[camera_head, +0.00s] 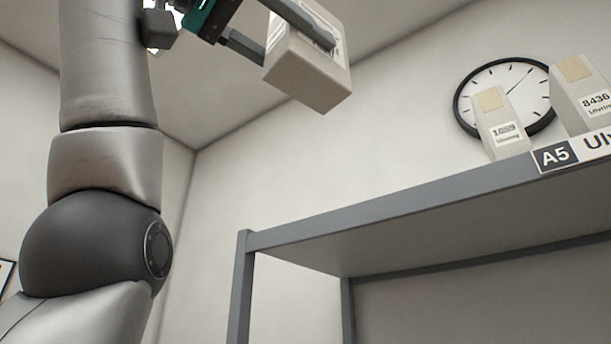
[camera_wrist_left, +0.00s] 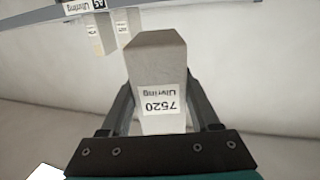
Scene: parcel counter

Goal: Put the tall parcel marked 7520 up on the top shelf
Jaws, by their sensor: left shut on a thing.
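The tall parcel marked 7520 is a pale grey-white box; it shows in the head view (camera_head: 303,78) at the top middle and in the left wrist view (camera_wrist_left: 155,62), where its label reads upside down. My left gripper (camera_head: 290,40) is shut on it, with one finger on each side, and holds it tilted in the air, apart from the shelf. In the left wrist view the gripper (camera_wrist_left: 160,105) has the parcel between its fingers. The top shelf (camera_head: 400,208) is a grey board to the right of and below the parcel. My right gripper is not in view.
Two pale parcels stand on the top shelf at the right: a smaller one (camera_head: 501,125) and one marked 8436 (camera_head: 582,95). An A5 label (camera_head: 556,156) is on the shelf edge. The shelf's left end looks clear. A round clock (camera_head: 521,80) hangs behind.

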